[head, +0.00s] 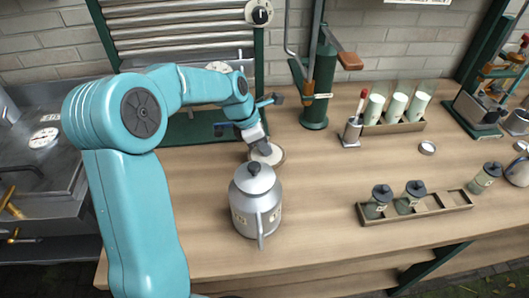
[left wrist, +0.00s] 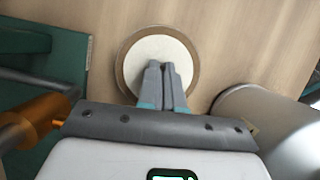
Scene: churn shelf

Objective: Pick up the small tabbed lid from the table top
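A small round lid (head: 275,154) with a pale top and a brown rim is on the wooden table top, behind the grey metal can. It also shows in the left wrist view (left wrist: 133,61), just beyond my fingertips. My left gripper (head: 260,147) points down at it. Its two fingers (left wrist: 161,66) are close together over the middle of the lid and look shut on its tab. The fingers hide the tab itself. I cannot tell whether the lid is clear of the table. My right gripper is not in view.
The grey metal can (head: 250,205) with a handle stands close in front of the lid. A green press (head: 315,100) stands behind to the right. Small jars in a wooden rack (head: 455,208) and milk glasses (head: 397,105) stand farther right.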

